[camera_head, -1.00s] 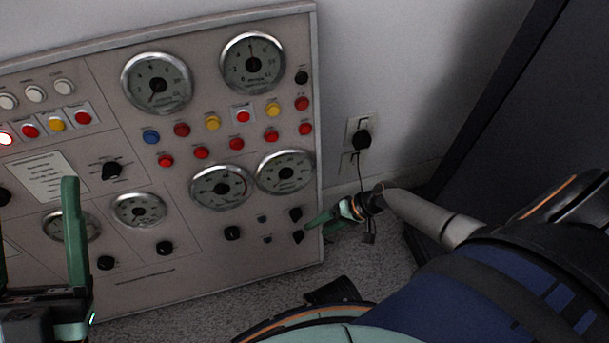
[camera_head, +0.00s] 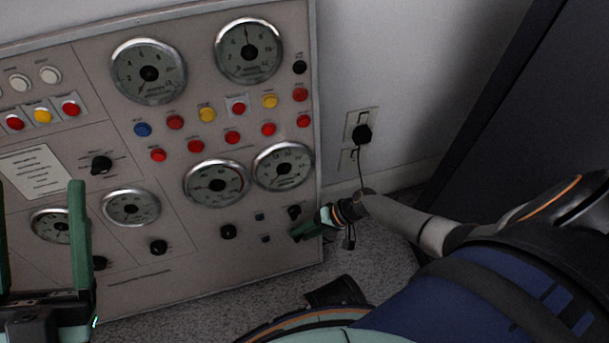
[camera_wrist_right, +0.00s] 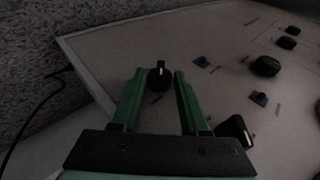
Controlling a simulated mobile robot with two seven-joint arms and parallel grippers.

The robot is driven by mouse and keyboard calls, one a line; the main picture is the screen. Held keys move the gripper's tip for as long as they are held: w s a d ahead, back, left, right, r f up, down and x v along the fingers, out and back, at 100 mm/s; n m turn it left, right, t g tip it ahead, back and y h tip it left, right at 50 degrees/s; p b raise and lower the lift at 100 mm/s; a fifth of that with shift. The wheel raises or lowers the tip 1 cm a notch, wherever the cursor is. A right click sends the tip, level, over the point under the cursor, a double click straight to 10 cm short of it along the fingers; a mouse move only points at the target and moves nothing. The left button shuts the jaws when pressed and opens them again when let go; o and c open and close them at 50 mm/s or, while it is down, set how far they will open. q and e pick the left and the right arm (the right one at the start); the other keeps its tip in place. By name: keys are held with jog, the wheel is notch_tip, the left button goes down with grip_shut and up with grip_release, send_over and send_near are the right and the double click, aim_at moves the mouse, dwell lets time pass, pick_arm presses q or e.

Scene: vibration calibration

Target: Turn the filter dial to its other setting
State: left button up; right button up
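A black dial (camera_wrist_right: 159,77) with a pale pointer mark sits on the panel between the two green fingers of my right gripper (camera_wrist_right: 160,75). The fingers are open, one on each side of it, with a small gap showing. I cannot read a label to confirm that it is the filter dial. In the head view my right gripper (camera_head: 300,233) is at the panel's lower right corner and hides this dial. Another black knob (camera_head: 294,211) shows just above it. My left gripper (camera_head: 40,200) is open and empty at the lower left.
The grey panel (camera_head: 190,262) carries gauges, coloured buttons and several other knobs. A second knob (camera_wrist_right: 235,130) stands close to my right gripper's right finger. A wall socket with a black plug (camera_head: 362,134) and hanging cable is right of the panel. Carpet lies below.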

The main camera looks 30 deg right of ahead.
grip_shut()
jog(key=h+p, duration=0.1)
jog(key=p, duration=0.1)
jog(key=g+h+p, duration=0.1)
jog(key=p, duration=0.1)
jog(key=shift+a+r+n, duration=0.2)
jog(key=shift+r+n, duration=0.15)
jog(key=shift+n, duration=0.05)
jog(key=shift+f+h+p, duration=0.15)
jog(key=shift+h+p, duration=0.15)
jog(key=shift+o, duration=2.3)
grip_release()
jog(key=shift+w, duration=0.1)
